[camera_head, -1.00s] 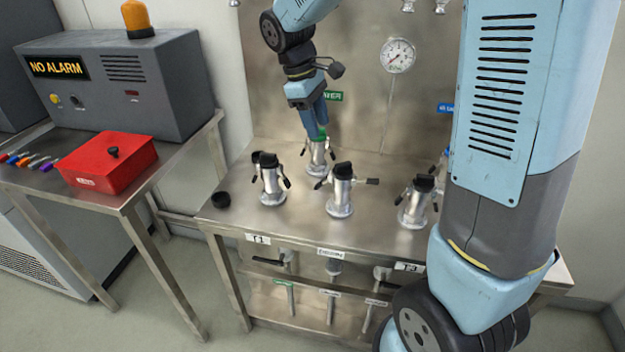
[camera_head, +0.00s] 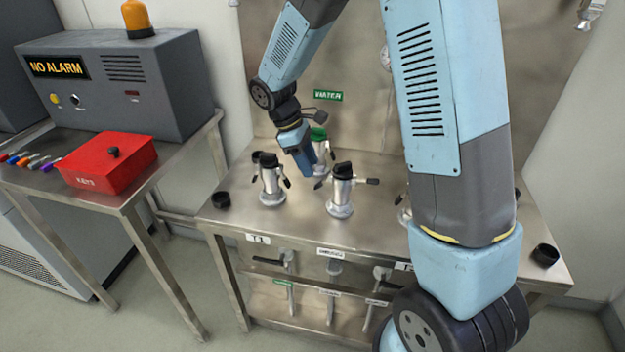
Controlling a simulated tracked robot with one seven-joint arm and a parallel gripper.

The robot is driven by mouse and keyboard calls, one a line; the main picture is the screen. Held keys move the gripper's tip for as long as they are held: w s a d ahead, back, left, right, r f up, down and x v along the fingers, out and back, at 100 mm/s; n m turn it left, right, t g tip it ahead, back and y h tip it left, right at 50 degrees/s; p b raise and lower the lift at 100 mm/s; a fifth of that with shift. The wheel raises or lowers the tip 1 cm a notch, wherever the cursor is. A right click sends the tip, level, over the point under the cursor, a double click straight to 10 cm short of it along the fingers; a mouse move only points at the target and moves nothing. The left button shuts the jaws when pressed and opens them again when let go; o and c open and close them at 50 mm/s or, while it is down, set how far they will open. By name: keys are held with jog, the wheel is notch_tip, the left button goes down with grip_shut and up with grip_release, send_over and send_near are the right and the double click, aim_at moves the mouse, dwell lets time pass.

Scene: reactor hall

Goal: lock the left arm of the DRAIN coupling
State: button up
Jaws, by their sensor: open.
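The middle front coupling (camera_head: 341,196) stands upright on the steel bench, a silver body with a black top. The small label on the bench edge in front of it (camera_head: 330,253) looks like DRAIN but is blurred. Its left arm (camera_head: 321,183) sticks out to the left and slightly down. Its right arm (camera_head: 368,181) sticks straight out to the right. My gripper (camera_head: 308,171) is open, with blue fingers pointing down, above and behind the left arm as seen here. I cannot tell the gap between them; no contact is clear.
A coupling with drooping arms (camera_head: 271,186) stands to the left. A green-topped coupling (camera_head: 319,140) is behind, partly hidden by my gripper. Another coupling (camera_head: 404,214) is mostly hidden by my arm. Black caps lie at the left (camera_head: 221,199) and right (camera_head: 545,255) bench ends.

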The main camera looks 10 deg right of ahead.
aim_at(319, 183)
jog(key=shift+x, duration=3.05)
jog(key=shift+c, duration=0.3)
jog(key=shift+r, duration=0.1)
grip_shut()
